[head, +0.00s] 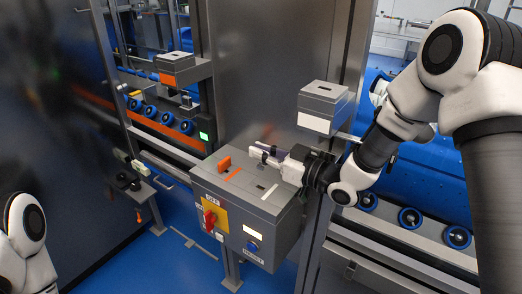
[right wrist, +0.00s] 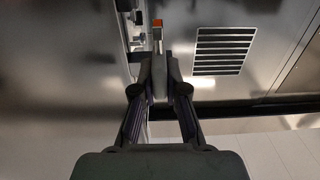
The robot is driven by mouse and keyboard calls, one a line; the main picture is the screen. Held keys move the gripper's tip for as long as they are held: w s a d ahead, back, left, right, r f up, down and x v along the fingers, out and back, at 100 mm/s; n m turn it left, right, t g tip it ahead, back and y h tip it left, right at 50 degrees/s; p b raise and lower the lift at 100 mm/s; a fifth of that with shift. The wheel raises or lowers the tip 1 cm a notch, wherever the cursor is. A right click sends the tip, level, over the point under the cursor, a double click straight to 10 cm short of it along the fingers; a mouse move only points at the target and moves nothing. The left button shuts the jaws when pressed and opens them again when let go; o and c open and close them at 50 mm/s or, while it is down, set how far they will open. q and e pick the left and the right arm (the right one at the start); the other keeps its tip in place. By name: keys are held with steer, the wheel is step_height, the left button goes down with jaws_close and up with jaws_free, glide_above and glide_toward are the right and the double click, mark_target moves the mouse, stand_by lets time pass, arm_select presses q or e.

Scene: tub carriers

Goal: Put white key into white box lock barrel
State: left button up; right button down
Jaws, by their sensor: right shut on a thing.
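My right gripper (head: 266,154) is shut on the white key (head: 254,151), above the top of the grey control console. In the right wrist view the fingers (right wrist: 159,72) close around a narrow grey-looking piece that points away from the camera. The white box (head: 314,122) is a grey box with a white front band, on a post to the right of and behind the console. It has a dark slot on its top; its lock barrel cannot be made out. My left gripper is out of the picture; only part of my left arm shows at lower left.
The console (head: 285,222) has an orange key (head: 224,164) on top and a red knob (head: 210,218) on its front. A similar box with an orange band (head: 173,78) stands at the back left. A steel pillar (head: 265,70) rises behind the console.

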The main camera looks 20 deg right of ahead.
mark_target(262, 167)
steer(key=shift+f+b, duration=1.5)
steer(key=shift+f, duration=0.85)
steer(key=shift+f+b, duration=1.25)
steer(key=shift+f, duration=0.35)
steer(key=c, duration=1.1)
jaws_free()
steer(key=shift+c, duration=0.2)
steer(key=shift+r, duration=0.1)
step_height(262, 167, up, 10)
steer(key=shift+f, duration=0.1)
